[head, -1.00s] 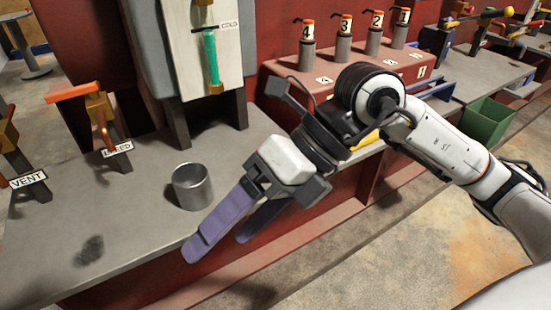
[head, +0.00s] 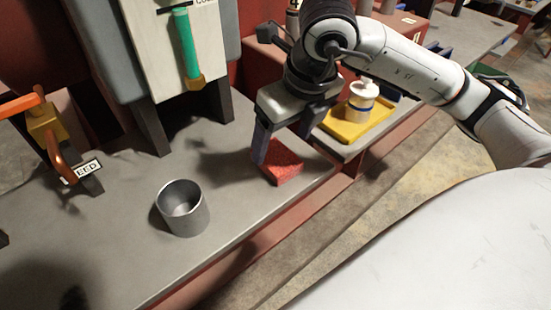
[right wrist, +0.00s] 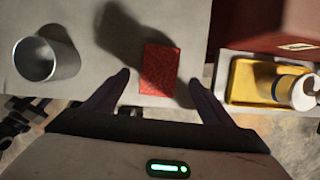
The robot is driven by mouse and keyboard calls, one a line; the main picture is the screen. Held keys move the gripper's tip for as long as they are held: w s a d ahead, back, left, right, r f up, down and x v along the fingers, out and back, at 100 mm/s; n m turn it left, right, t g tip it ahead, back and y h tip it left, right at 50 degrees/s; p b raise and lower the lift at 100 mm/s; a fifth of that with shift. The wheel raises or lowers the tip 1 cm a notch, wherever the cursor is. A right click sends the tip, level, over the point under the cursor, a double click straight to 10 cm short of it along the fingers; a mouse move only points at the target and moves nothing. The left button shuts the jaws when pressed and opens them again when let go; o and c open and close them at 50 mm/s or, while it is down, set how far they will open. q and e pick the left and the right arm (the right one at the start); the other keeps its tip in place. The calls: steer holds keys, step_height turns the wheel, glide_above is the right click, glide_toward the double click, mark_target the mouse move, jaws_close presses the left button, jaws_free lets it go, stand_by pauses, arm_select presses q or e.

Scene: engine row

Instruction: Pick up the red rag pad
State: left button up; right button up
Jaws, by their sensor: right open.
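The red rag pad (head: 285,170) lies flat on the grey bench top (head: 110,230), close to its front right corner. In the right wrist view the pad (right wrist: 159,70) shows between the two fingers, toward their tips. My right gripper (head: 275,155) is open and empty and hangs over the pad, fingers pointing down. One finger hides part of the pad in the head view. In the right wrist view the gripper (right wrist: 160,75) has a finger on each side of the pad, apart from it. My left gripper is not in view.
An open metal cup (head: 182,208) stands on the bench left of the pad. A yellow tray (head: 342,128) with a white, blue-banded container (head: 361,98) lies to the right. A sight gauge with a green tube (head: 187,45) and an orange-handled valve (head: 45,120) stand behind.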

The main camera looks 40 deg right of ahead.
mark_target(277, 156)
steer(key=x, duration=0.5)
steer(key=shift+f, duration=0.1)
steer(key=c, duration=1.2)
